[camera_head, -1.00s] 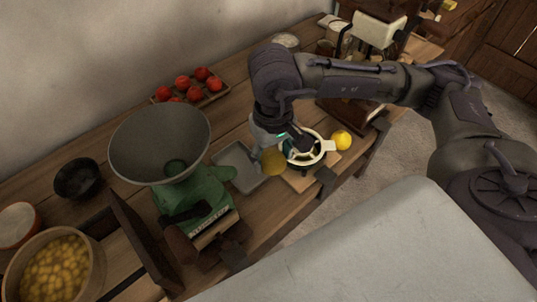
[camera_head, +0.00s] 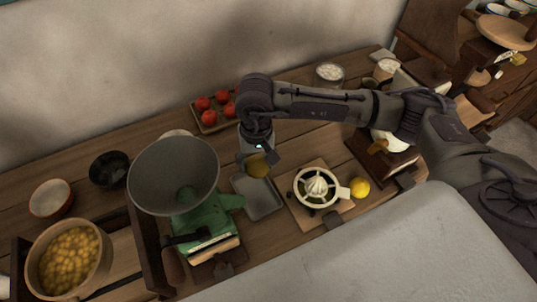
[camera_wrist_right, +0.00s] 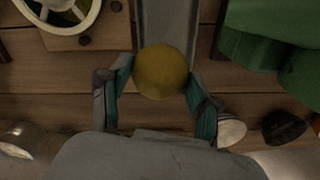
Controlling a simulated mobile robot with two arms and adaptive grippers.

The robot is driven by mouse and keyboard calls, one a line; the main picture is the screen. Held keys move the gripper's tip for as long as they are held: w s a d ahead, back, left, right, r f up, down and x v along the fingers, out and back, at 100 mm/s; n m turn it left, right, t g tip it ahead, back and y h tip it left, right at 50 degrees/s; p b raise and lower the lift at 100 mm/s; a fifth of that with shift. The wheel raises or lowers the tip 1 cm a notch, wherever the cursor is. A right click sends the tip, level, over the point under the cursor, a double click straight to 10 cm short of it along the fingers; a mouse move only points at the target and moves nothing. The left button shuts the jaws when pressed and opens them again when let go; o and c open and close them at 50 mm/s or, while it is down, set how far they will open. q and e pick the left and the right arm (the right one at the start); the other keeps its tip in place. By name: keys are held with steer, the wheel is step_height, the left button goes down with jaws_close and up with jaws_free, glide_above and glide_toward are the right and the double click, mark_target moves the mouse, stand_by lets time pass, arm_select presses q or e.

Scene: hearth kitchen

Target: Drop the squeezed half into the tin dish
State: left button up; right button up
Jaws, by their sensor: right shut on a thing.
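My right gripper (camera_head: 257,158) is shut on the squeezed half (camera_head: 257,167), a dull yellow round piece. In the right wrist view the half (camera_wrist_right: 161,72) sits between the two fingers (camera_wrist_right: 160,88). The tin dish (camera_head: 262,197) is a grey rectangular tray on the counter. The gripper and half are above its far end, and they hide part of that end. In the right wrist view the dish (camera_wrist_right: 168,22) shows beyond the half. My left gripper is not in view.
A white juicer (camera_head: 302,192) stands on a wooden board right of the dish, with a lemon (camera_head: 359,187) beside it. A green scale (camera_head: 205,222) with a large grey pan (camera_head: 174,176) stands close on the left. A tray of tomatoes (camera_head: 211,119) lies behind.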

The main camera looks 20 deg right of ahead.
mark_target(248, 159)
steer(key=w+p, duration=0.1)
steer(key=a+f+m+p, duration=0.1)
steer(key=shift+w+a+f+p, duration=0.15)
steer(key=shift+w+p, duration=0.2)
steer(key=shift+w+a+f, duration=0.1)
steer(key=shift+a+f, duration=0.05)
steer(key=shift+f, duration=0.3)
steer(key=shift+f+b, duration=0.7)
steer(key=shift+f, duration=1.15)
step_height(248, 159, down, 3)
steer(key=b, duration=0.2)
steer(key=shift+r+b, duration=0.1)
steer(key=shift+b, duration=0.25)
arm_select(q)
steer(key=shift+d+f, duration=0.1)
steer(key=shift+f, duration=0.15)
arm_select(e)
steer(key=o, duration=1.3)
steer(key=shift+c, duration=0.2)
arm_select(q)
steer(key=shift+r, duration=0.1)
arm_select(e)
steer(key=shift+r, duration=0.1)
